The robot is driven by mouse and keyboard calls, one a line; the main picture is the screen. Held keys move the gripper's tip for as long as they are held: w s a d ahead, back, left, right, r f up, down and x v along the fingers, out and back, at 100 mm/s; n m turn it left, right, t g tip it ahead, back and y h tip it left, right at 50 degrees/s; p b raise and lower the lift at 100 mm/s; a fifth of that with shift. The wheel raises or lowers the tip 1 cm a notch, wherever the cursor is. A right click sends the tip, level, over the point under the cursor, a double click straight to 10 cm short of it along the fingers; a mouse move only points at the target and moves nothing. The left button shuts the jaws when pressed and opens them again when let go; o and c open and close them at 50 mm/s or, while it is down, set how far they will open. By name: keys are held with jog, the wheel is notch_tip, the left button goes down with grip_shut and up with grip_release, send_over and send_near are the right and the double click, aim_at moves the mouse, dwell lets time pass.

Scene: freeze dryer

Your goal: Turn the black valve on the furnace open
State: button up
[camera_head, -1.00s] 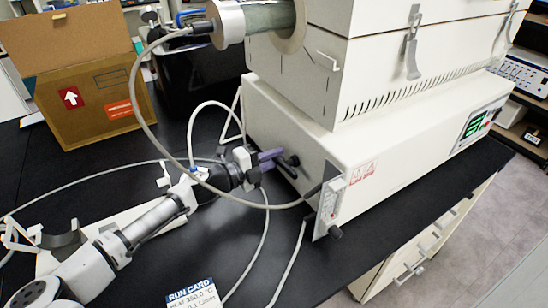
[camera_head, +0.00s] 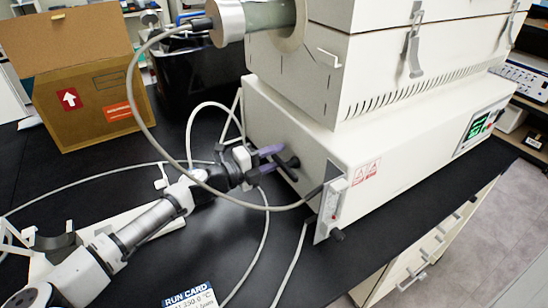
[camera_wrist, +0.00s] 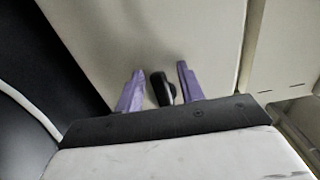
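The furnace (camera_head: 400,135) is a large cream-white box unit on the black bench. Its black valve (camera_head: 289,164) sticks out of the left end panel of the base. My gripper (camera_head: 271,160) has purple fingers and is at that panel, right at the valve. In the wrist view the black valve handle (camera_wrist: 162,88) lies between the two purple fingers of my gripper (camera_wrist: 158,86), with gaps on both sides. The fingers are open and not clamped on the handle. The valve's base is partly hidden.
A grey cable (camera_head: 150,110) loops from the tube end (camera_head: 228,22) in front of my arm to the panel. A flowmeter strip (camera_head: 333,208) stands right of the valve. A cardboard box (camera_head: 88,105) is at the back left. A run card (camera_head: 190,298) lies at the front.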

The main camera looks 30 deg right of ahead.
jog(key=a+b, duration=0.4)
jog(key=a, duration=0.9)
jog(key=shift+s+a, duration=0.4)
